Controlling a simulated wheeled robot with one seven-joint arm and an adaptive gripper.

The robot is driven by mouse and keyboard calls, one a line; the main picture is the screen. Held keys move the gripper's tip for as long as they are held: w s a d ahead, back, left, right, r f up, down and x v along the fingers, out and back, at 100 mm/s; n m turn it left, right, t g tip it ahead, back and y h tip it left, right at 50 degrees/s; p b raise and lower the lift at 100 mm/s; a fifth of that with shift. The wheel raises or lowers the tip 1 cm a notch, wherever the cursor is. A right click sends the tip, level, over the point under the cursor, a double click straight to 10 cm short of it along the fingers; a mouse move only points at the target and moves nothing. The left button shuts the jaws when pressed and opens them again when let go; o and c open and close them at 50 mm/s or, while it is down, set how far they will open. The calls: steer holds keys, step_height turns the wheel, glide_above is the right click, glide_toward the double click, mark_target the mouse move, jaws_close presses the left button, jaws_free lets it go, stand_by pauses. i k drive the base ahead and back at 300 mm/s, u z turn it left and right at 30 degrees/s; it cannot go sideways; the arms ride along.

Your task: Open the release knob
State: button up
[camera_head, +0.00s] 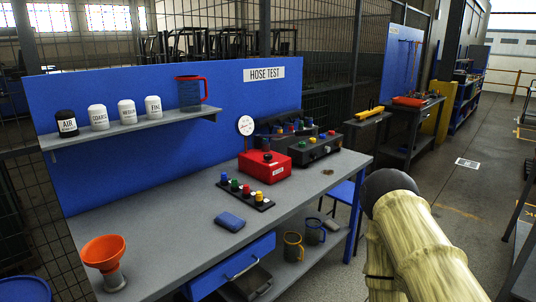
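No single part is clearly marked as the release knob. A red box (265,169) with a small dark knob (267,157) on its upper face sits on the grey workbench (165,218), beneath a round white gauge (245,125). Next to it, a dark grey unit (315,150) carries small dark knobs on its front and coloured caps on top. My arm, in a pale yellow cover with a dark rounded part, shows at the lower right, beside the bench. My gripper is not in view.
An orange funnel (104,252) stands at the bench's left front. A blue block (230,221) lies near the front edge, above an open blue drawer (232,266). Mugs (293,246) stand on the lower shelf. A blue stool (340,192) is by the right end.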

mark_target(267, 156)
steer(key=u, duration=0.3)
steer(key=k, duration=0.75)
steer(key=u, duration=0.6)
steer(key=k, duration=0.45)
steer(key=z, duration=0.9)
steer(key=i, duration=0.75)
steer(key=z, duration=0.8)
steer(key=i, duration=0.9)
steer(key=u, duration=0.85)
steer(key=i, duration=0.7)
steer(key=u, duration=0.75)
